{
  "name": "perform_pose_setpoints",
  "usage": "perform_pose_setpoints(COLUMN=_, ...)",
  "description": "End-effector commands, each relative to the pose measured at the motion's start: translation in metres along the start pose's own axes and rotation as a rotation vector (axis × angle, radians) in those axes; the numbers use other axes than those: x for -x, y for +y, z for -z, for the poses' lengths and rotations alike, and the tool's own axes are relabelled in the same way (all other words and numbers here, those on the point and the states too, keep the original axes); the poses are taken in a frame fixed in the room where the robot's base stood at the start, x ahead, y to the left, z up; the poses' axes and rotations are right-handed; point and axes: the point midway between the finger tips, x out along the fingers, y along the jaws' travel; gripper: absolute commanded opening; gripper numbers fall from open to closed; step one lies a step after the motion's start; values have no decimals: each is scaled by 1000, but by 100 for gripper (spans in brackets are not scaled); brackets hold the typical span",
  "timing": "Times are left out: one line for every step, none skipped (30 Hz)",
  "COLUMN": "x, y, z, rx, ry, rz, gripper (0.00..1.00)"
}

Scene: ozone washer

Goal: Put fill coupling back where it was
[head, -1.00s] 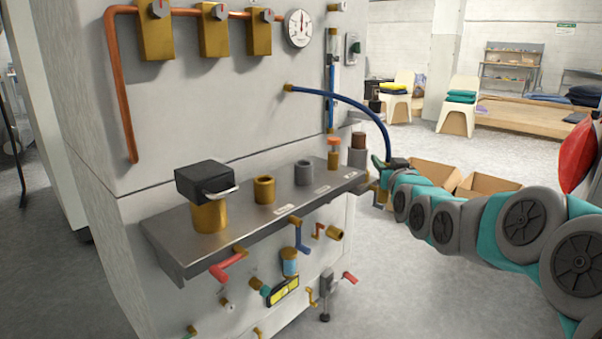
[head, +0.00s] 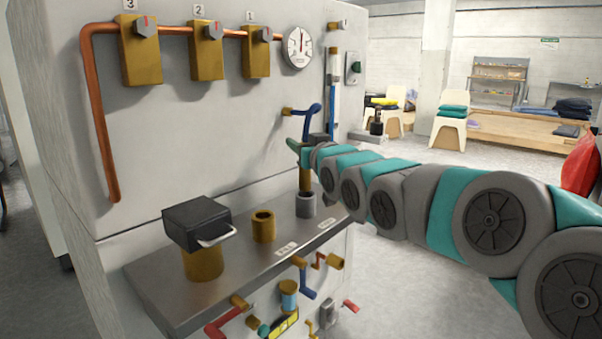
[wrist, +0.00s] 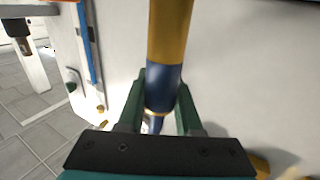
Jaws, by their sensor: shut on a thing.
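The fill coupling, a brass tube with a dark blue collar, is in my gripper. In the wrist view the two green fingers (wrist: 158,100) are shut on the blue collar (wrist: 163,85), and the brass tube (wrist: 170,30) extends beyond them. In the head view the brass tube (head: 305,180) points down, roughly upright, at the mouth of a grey cup (head: 305,205) on the steel shelf. I cannot tell whether its end is inside the cup or just above it. A blue hose (head: 318,112) arches from a brass wall fitting (head: 287,112) to the coupling. My arm partly hides the gripper.
A brass cup (head: 263,226) and a black box (head: 197,222) on a brass cylinder stand left on the shelf (head: 165,295). Coloured valve handles stick out below. My arm covers the shelf's right end. A gauge (head: 299,47) and brass valves (head: 206,50) are above.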

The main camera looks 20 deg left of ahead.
Motion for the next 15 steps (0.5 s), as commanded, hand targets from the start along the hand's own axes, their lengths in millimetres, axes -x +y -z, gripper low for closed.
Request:
perform_pose_setpoints(x=0, y=1, z=-6, rx=1, ry=-2, rz=-2, gripper=0)
perform_pose_setpoints(x=0, y=1, z=-9, rx=0, ry=-1, rz=-2, gripper=0)
perform_pose_setpoints(x=0, y=1, z=-12, rx=0, ry=0, rz=-1, gripper=0)
perform_pose_setpoints(x=0, y=0, z=-13, rx=0, ry=2, rz=-1, gripper=0)
perform_pose_setpoints(x=0, y=0, z=-14, rx=0, ry=2, rz=-1, gripper=0)
perform_pose_setpoints(x=0, y=0, z=-17, rx=0, ry=1, rz=0, gripper=0)
perform_pose_setpoints(x=0, y=0, z=-20, rx=0, ry=1, rz=0, gripper=0)
perform_pose_setpoints(x=0, y=0, z=-23, rx=-1, ry=-1, rz=-1, gripper=0)
perform_pose_setpoints(x=0, y=1, z=-28, rx=-1, ry=-3, rz=-1, gripper=0)
perform_pose_setpoints(x=0, y=1, z=-33, rx=-1, ry=-4, rz=-2, gripper=0)
perform_pose_setpoints(x=0, y=1, z=-36, rx=-1, ry=-3, rz=-2, gripper=0)
perform_pose_setpoints(x=0, y=1, z=-41, rx=-1, ry=0, rz=-2, gripper=0)
perform_pose_setpoints(x=0, y=1, z=-45, rx=-1, ry=1, rz=-1, gripper=0)
perform_pose_setpoints(x=0, y=1, z=-48, rx=-2, ry=0, rz=-2, gripper=0)
perform_pose_setpoints(x=0, y=1, z=-51, rx=-2, ry=0, rz=-2, gripper=0)
